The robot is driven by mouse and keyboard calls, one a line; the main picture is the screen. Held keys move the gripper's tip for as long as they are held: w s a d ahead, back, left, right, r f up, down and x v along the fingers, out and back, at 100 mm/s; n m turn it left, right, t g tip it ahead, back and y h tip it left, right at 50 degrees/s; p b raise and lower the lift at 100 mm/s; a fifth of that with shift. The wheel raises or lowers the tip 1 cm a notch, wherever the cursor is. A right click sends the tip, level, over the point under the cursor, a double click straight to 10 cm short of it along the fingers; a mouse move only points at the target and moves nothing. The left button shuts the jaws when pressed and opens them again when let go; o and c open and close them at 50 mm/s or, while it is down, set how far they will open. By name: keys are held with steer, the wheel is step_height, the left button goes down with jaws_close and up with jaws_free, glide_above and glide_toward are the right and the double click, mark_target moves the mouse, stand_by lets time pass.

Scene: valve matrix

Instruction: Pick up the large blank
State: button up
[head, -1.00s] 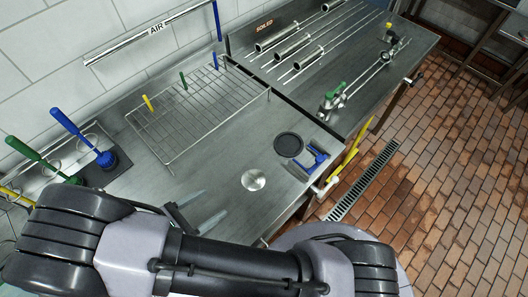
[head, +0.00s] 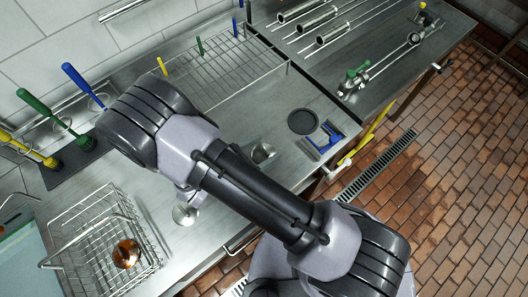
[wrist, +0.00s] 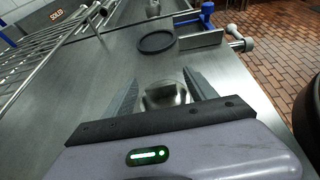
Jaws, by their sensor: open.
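In the wrist view, a grey metal blank (wrist: 162,96) with a raised middle part sits on the steel counter. My gripper (wrist: 168,82) is open, with one finger on each side of it. A gap shows beside the fingers, and its lower edge is hidden by my gripper body. In the head view, a shiny metal piece (head: 263,152) at the edge of my arm seems to be this blank. A second round metal piece (head: 185,213) lies left of my arm. I cannot tell from size which is larger.
A wire rack (head: 225,75) stands at the back. A wire basket (head: 100,240) is at the lower left. Brushes (head: 60,120) stand along the wall.

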jaws_close()
stand_by(0.3)
